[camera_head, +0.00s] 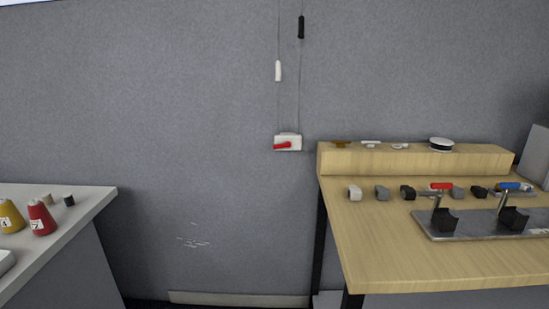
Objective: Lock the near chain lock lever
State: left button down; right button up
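A small white box (293,140) with a red lever (283,146) is fixed to the grey wall near the middle of the picture. The lever lies roughly level, its free end pointing left. Two thin lines rise from the box, one with a white handle (278,71) and one, higher up, with a black handle (301,27). I cannot tell from this distance whether the lever is locked. Neither of my grippers shows in the head view.
A wooden table (400,255) stands at the right, with several small blocks and a metal plate (470,229) carrying red-handled and blue-handled levers. A white-topped table (88,205) with yellow and red cones is at the left. Open floor space lies between the tables.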

aim_at(287, 144)
jog(key=k, duration=0.25)
jog(key=z, duration=0.7)
jog(key=i, duration=0.6)
jog(key=z, duration=0.65)
jog(key=i, duration=0.8)
jog(key=u, duration=0.7)
jog(key=i, duration=0.55)
jog(key=u, duration=0.55)
